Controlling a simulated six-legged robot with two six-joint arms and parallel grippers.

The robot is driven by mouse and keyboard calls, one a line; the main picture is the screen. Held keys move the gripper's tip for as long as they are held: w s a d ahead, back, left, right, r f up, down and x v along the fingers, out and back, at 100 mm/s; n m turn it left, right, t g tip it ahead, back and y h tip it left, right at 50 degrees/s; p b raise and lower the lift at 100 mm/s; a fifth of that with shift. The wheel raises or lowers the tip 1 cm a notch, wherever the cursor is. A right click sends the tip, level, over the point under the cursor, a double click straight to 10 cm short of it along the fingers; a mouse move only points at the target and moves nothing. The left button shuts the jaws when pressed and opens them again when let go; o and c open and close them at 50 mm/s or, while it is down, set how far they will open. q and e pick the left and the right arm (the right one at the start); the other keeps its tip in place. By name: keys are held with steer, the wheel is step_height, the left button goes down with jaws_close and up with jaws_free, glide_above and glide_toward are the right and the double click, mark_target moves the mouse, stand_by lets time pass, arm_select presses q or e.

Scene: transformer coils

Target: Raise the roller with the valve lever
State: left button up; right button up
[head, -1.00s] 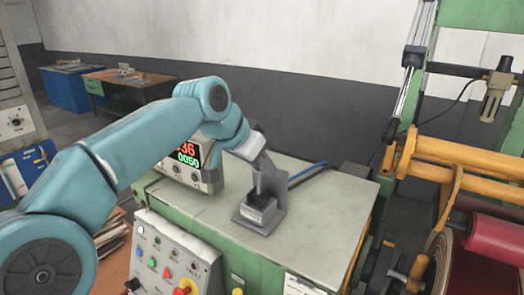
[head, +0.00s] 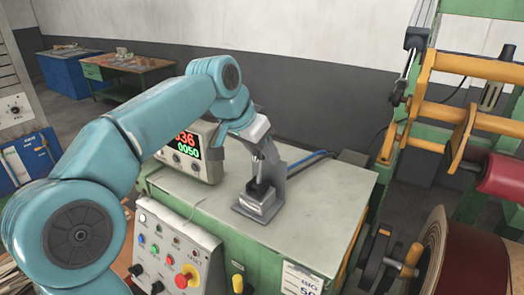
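A grey valve block (head: 257,206) on a bracket stands on top of the green cabinet (head: 322,190). Its dark lever (head: 259,183) shows only in part under my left gripper (head: 263,166). The gripper reaches down from above to the lever; whether its fingers are closed on it is too small to tell. The red roller (head: 502,176) is at the right, between yellow arms (head: 468,125) on the green machine frame. My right gripper is not in view.
A control panel (head: 177,255) with buttons and a red knob is on the cabinet's front. A digital display box (head: 190,150) stands behind my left arm. A large brown coil (head: 452,260) is at the lower right. Blue and green workbenches (head: 127,72) stand far back.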

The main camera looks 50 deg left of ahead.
arm_select(q)
steer(key=v, duration=1.6)
steer(key=shift+s+r, duration=0.1)
